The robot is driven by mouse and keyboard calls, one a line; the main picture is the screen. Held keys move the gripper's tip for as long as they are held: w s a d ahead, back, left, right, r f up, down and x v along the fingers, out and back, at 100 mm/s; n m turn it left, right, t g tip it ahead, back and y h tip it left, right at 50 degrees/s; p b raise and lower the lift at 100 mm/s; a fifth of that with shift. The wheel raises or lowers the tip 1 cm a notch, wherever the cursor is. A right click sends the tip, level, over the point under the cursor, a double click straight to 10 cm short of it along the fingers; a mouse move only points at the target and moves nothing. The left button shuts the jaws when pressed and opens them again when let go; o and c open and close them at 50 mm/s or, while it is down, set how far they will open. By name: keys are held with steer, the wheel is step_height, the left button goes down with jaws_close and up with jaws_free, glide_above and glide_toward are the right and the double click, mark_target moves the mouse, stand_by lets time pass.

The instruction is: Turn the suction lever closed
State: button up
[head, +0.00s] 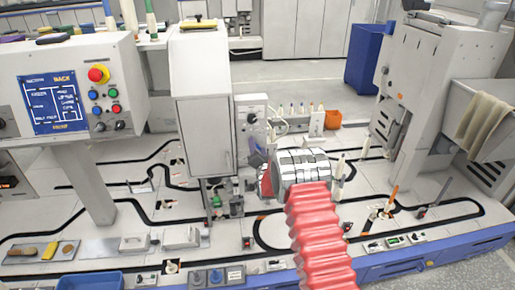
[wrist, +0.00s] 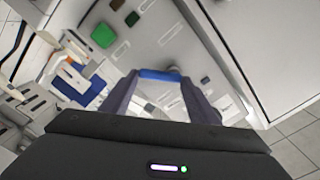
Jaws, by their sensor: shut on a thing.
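In the wrist view, my gripper (wrist: 160,82) has its two dark fingers reaching forward. A short blue bar (wrist: 158,74) spans the gap between their tips, and the fingers are shut on it. It looks like the handle of the suction lever, but its pivot and the rest of the lever cannot be made out.
A control panel (head: 75,90) stands at left. A grey machine (head: 430,75) stands at right. Black tracks (head: 110,222) and small fixtures cover the bench. A blue tray (head: 90,280) is at the front left. In the wrist view, a green block (wrist: 104,35) sits beyond my fingers.

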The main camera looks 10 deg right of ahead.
steer(key=m, duration=0.5)
steer(key=a+f+m, duration=0.1)
steer(key=m, duration=0.2)
steer(key=shift+f, duration=0.1)
steer(key=shift+d+f, duration=0.1)
stand_by(0.4)
steer(key=o, duration=1)
steer(key=shift+o, duration=0.2)
steer(key=shift+a, duration=0.2)
steer(key=s, duration=1.3)
steer(key=shift+s, duration=0.4)
